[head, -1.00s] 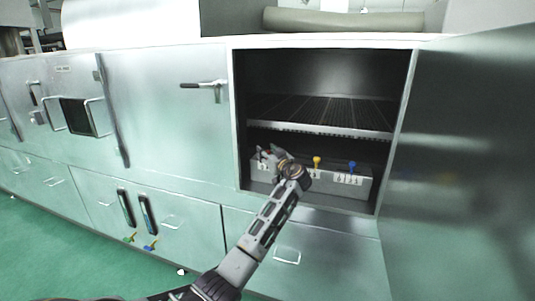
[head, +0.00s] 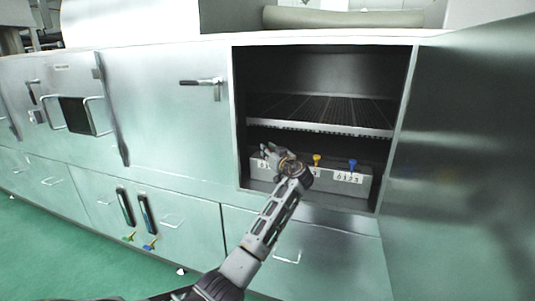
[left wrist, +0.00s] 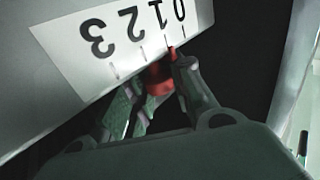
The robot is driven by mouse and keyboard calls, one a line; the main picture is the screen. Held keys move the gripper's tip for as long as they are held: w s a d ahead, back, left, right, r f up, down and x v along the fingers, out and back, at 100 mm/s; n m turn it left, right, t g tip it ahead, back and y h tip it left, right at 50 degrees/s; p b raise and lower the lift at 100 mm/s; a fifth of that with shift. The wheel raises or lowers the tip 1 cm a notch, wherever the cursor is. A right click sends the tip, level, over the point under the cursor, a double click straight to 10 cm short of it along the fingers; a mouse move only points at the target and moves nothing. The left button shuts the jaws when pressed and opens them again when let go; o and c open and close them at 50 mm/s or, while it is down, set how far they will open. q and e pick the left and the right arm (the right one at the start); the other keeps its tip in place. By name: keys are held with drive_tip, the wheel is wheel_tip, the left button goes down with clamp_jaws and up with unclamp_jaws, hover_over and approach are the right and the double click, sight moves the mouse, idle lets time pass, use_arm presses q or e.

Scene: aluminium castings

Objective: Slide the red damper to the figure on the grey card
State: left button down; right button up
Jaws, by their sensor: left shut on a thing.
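The red damper (left wrist: 158,80) shows in the left wrist view as a red knob with a thin red pointer. My left gripper (left wrist: 160,92) is shut on the knob, its fingers on either side. The pointer tip is close to the tick of the 1 on a white scale (left wrist: 118,32), which reads 0, 1, 2, 3 upside down. In the head view my left gripper (head: 268,154) is at the left end of a grey box (head: 325,187) inside the open compartment and hides the red damper there. I cannot make out a grey card. My right gripper is not in view.
A yellow knob (head: 317,159) and a blue knob (head: 352,164) stand on the box to the right of my gripper. A wire shelf (head: 320,128) lies above. The open door (head: 460,170) stands at the right.

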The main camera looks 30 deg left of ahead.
use_arm(q)
drive_tip(key=c, duration=1.3)
unclamp_jaws()
drive_tip(key=shift+o, duration=0.2)
drive_tip(key=shift+d, duration=0.2)
drive_tip(key=v, duration=1.1)
drive_tip(key=shift+s+d, duration=0.3)
drive_tip(key=shift+s, duration=0.05)
drive_tip(key=shift+f, duration=0.1)
